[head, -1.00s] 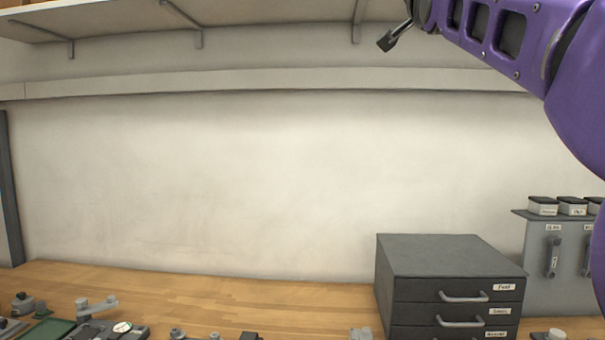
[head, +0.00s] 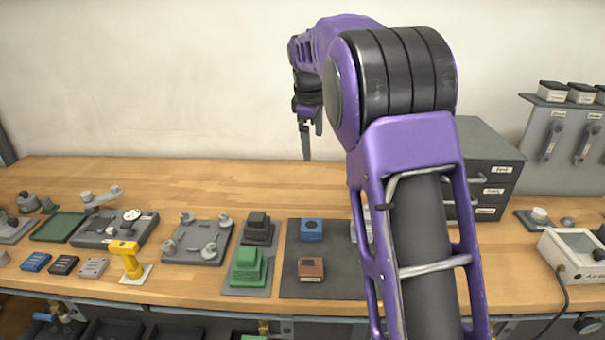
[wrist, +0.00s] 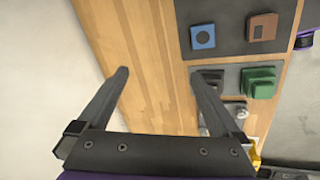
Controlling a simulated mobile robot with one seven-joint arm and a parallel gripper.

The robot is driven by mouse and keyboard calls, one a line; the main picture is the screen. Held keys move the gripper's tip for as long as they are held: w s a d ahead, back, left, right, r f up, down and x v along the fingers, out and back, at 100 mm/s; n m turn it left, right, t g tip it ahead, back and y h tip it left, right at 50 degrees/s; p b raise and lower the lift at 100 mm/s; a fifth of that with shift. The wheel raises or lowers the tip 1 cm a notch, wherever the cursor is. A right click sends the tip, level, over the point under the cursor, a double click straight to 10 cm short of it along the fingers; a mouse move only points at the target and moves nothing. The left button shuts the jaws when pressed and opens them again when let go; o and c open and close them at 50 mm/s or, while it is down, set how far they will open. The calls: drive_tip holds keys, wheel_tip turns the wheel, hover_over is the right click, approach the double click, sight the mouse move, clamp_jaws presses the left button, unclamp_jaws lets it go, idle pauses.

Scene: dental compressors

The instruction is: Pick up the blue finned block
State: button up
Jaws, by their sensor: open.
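A blue block (head: 312,230) with a round mark on its face sits on a dark mat (head: 340,285) at the middle of the bench; it also shows in the wrist view (wrist: 203,36). A second, flatter blue block (head: 36,262) lies at the far left beside a black and a grey one. I cannot clearly tell fins on either. My gripper (head: 311,138) hangs above the back of the bench, behind the mat, open and empty. In the wrist view my gripper (wrist: 159,73) has its fingers apart over bare wood, with the mat to the right.
A brown block (head: 311,268) shares the mat. Green (head: 246,264) and dark (head: 257,224) stepped blocks stand left of it, then a grey fixture plate (head: 195,242) and a yellow stand (head: 130,260). A drawer cabinet (head: 488,160) is at right. The back strip of wood is clear.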

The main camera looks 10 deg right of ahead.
drive_tip(key=s+f+n+g+y, duration=0.1)
drive_tip(key=s+f+n+g, duration=0.25)
drive_tip(key=f, duration=0.45)
hover_over(311, 225)
drive_tip(key=f, duration=1)
drive_tip(key=shift+d+f, duration=0.4)
drive_tip(key=shift+a+f, duration=0.2)
drive_tip(key=shift+f, duration=1.3)
drive_tip(key=shift+a+f, duration=0.15)
drive_tip(key=shift+f, duration=1.3)
drive_tip(key=shift+c, duration=0.3)
drive_tip(key=c, duration=1.4)
